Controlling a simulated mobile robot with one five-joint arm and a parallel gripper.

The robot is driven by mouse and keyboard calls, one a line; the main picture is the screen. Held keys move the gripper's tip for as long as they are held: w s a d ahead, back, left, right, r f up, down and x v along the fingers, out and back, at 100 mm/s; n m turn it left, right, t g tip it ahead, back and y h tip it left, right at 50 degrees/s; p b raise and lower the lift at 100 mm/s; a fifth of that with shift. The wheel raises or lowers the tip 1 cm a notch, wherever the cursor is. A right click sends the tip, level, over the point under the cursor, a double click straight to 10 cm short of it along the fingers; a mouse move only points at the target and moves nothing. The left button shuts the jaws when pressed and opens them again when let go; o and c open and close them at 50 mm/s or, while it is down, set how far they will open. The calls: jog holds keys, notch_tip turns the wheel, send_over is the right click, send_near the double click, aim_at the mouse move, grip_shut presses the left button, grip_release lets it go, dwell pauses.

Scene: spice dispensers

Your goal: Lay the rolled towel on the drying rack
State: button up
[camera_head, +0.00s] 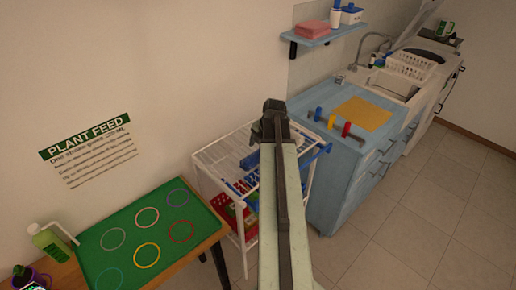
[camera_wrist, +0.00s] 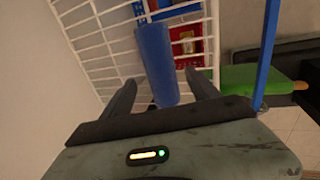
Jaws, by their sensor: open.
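The rolled towel is a blue cylinder (camera_wrist: 157,65) in the wrist view. It lies against the white wires of the drying rack (camera_wrist: 92,40) and its near end is between my fingers. My gripper (camera_wrist: 163,90) is open, with a finger on each side of the towel. In the head view, the rack's white wire top (camera_head: 212,153) is left of my arm, and a blue piece that looks like the towel (camera_head: 249,160) shows on it. My fingers are hidden there behind my arm's end.
Red and blue items (camera_head: 233,213) sit below the rack's top. A blue cabinet (camera_head: 345,165) with an orange cloth (camera_head: 362,113) stands right of the rack. A table with a green mat (camera_head: 125,262) is at the left front. Floor at right is clear.

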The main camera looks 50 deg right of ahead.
jog(key=p+v, duration=0.5)
jog(key=v, duration=0.2)
jog(key=shift+r, duration=0.15)
jog(key=w+a+m+g+y, duration=0.1)
jog(key=w+a+m, duration=0.3)
jog(key=a, duration=0.8)
jog(key=w+a+m+g, duration=0.1)
jog(key=w+a+m, duration=0.35)
jog(key=a, duration=0.75)
jog(key=s+a+f+m+g, duration=0.1)
jog(key=a+m, duration=0.7)
jog(key=a, duration=1.3)
jog(key=shift+s+a+m+h, duration=0.25)
jog(key=shift+a+m+h, duration=0.1)
jog(key=shift+h, duration=0.05)
